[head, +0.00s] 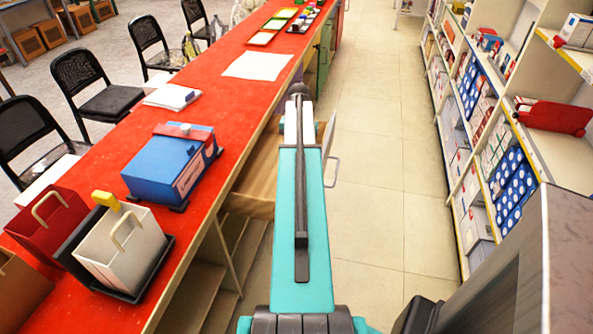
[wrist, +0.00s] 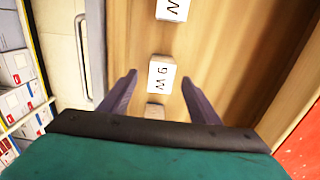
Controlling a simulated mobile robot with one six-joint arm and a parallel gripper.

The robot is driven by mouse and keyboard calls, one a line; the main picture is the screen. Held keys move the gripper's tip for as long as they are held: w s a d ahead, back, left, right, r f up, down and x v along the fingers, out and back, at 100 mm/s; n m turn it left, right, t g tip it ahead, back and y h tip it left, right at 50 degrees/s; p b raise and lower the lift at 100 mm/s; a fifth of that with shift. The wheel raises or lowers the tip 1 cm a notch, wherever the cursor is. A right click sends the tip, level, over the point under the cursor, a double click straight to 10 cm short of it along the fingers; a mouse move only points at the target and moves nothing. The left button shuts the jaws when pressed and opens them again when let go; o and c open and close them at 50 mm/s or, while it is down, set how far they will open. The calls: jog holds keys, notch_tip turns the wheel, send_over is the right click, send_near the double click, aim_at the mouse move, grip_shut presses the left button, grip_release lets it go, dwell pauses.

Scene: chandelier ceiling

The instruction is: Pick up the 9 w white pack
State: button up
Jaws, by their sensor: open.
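The white pack marked "9 W" (wrist: 161,75) lies on a wooden surface, which looks like the inside of an open drawer (wrist: 225,50). It sits in the middle of the wrist view, between and just beyond the fingertips of my gripper (wrist: 159,80). My gripper is open, with its two dark fingers apart and nothing between them that I can see held. In the head view my arm hides the pack, and the wooden drawer (head: 258,172) shows beside the red counter.
Another white pack (wrist: 172,9) marked "W" lies farther along, and a partly hidden one (wrist: 155,112) is nearer. The long red counter (head: 225,85) holds bags and a blue box (head: 170,165). Stocked shelves (head: 480,130) stand right. The tiled aisle (head: 370,150) between is clear.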

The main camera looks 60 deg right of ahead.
jog(key=shift+f, duration=0.15)
jog(key=shift+d+f+p, duration=0.15)
jog(key=shift+f+p, duration=0.4)
jog(key=shift+f, duration=1.95)
jog(key=c, duration=1.2)
jog(key=shift+o, duration=0.2)
jog(key=shift+r, duration=0.2)
jog(key=shift+r+b, duration=0.6)
jog(key=shift+r, duration=4.25)
